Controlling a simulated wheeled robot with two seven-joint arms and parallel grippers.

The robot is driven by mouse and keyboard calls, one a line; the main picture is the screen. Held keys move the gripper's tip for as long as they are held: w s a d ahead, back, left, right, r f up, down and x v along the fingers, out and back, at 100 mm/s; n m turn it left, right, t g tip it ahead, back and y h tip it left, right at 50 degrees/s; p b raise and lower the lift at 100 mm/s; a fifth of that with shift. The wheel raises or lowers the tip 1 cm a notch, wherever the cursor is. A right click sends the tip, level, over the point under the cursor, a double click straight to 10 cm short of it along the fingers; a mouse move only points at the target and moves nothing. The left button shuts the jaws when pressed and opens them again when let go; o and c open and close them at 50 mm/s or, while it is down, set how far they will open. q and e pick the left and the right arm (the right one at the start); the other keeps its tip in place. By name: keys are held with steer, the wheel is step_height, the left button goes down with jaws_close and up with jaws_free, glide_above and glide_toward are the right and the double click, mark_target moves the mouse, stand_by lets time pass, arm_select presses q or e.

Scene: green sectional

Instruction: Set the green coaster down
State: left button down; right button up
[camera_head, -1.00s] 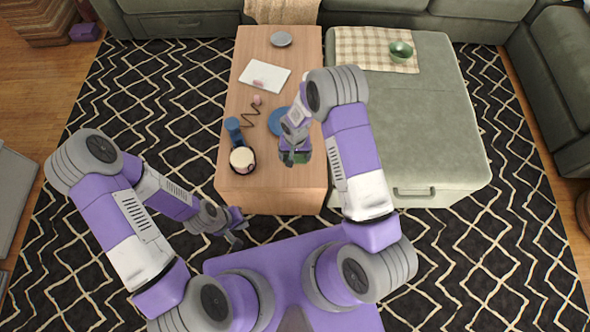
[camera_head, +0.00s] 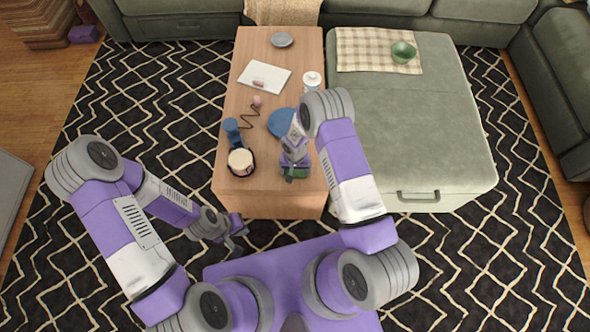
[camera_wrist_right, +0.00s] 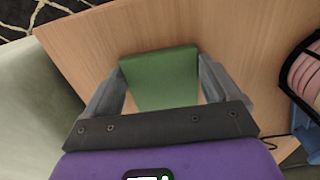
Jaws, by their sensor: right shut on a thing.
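The green coaster (camera_wrist_right: 160,78) is between the two fingers of my right gripper (camera_wrist_right: 160,88) in the right wrist view. My right gripper (camera_head: 294,166) is shut on it. In the head view only a sliver of the coaster (camera_head: 299,173) shows beneath the gripper, over the near right part of the wooden table (camera_head: 268,192). I cannot tell whether the coaster touches the tabletop. My left gripper (camera_head: 238,235) is empty, with its fingers apart, in front of the table's near edge.
A blue round plate (camera_head: 281,122), a white pad (camera_head: 264,78), a white canister (camera_head: 312,82) and a grey dish (camera_head: 282,40) lie farther back. A green ottoman (camera_head: 410,140) adjoins on the right.

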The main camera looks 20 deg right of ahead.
mark_target(295, 172)
steer(key=shift+f, duration=0.1)
steer(key=o, duration=0.8)
steer(key=shift+c, duration=0.2)
step_height(295, 172, up, 12)
steer(key=p, duration=0.4)
steer(key=s+a+y, duration=0.3)
steer(key=s+y, duration=0.1)
steer(key=s, duration=1.5)
steer(key=shift+s+a+n+t, duration=0.15)
steer(key=shift+a+n+t, duration=0.05)
steer(key=shift+n+t, duration=0.1)
